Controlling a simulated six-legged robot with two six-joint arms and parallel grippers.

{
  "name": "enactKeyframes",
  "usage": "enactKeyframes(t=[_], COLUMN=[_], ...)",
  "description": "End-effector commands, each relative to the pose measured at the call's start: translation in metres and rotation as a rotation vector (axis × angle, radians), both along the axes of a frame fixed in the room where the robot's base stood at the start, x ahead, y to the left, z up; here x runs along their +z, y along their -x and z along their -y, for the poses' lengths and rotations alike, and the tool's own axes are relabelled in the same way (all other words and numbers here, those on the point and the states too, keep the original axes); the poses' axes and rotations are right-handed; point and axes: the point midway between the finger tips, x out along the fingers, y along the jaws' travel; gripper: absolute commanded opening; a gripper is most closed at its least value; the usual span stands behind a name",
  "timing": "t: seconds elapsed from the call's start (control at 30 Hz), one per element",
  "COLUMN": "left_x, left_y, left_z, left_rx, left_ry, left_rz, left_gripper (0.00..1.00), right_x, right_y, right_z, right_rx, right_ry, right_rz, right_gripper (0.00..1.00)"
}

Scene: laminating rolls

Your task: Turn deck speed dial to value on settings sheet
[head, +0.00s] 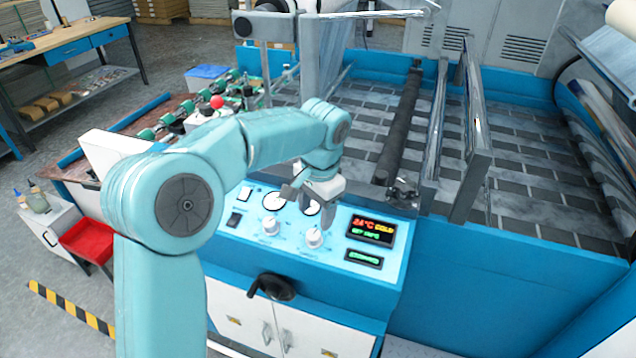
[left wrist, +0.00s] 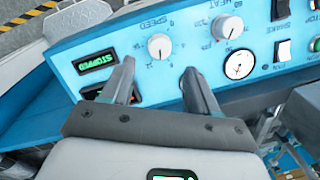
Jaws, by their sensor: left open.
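The speed dial (head: 314,238) is a white knob on the light-blue control panel (head: 340,268), left of the displays. In the left wrist view the panel appears upside down, and the speed dial (left wrist: 159,46) has its "SPEED" label and a ring of numbers around it. My left gripper (head: 300,200) hangs above the panel, behind the dial in the head view. In the left wrist view its fingers (left wrist: 159,68) are open and empty, with the dial beyond and between their tips, apparently not gripped. I cannot make out a settings sheet. My right gripper is not in view.
The heat dial (head: 270,226) is left of the speed dial. A round gauge (left wrist: 239,64) is nearby. A temperature display (head: 370,230) and a "STOPPED" display (head: 364,257) are to the right. A black handle (head: 272,287) juts out below. The rollers (head: 400,125) lie behind.

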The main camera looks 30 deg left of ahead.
Motion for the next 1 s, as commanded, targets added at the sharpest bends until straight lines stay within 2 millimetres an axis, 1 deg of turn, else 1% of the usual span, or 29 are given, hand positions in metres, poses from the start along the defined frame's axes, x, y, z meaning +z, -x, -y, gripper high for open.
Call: enactKeyframes(t=[0.03,0.2,0.3,0.4,0.53,1.0], left_x=[0.015,0.056,0.073,0.083,0.089,0.089], left_y=[-0.001,-0.001,0.0,0.0,0.0,0.0], left_z=[0.002,0.005,0.006,0.007,0.007,0.007], left_rx=[-0.002,0.0,-0.001,-0.001,-0.001,0.0], left_ry=[0.001,-0.001,-0.001,-0.001,0.0,0.0], left_rz=[0.007,0.004,0.002,0.001,0.0,0.0], left_gripper=[0.6,0.6,0.6,0.6,0.6,0.6], right_x=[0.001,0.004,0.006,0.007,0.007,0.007], right_y=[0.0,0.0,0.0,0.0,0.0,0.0], right_z=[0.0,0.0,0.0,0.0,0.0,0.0], right_rx=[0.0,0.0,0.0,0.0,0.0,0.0], right_ry=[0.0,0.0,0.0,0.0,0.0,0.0], right_rz=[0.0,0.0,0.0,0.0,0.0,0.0], right_gripper=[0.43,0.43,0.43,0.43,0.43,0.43])
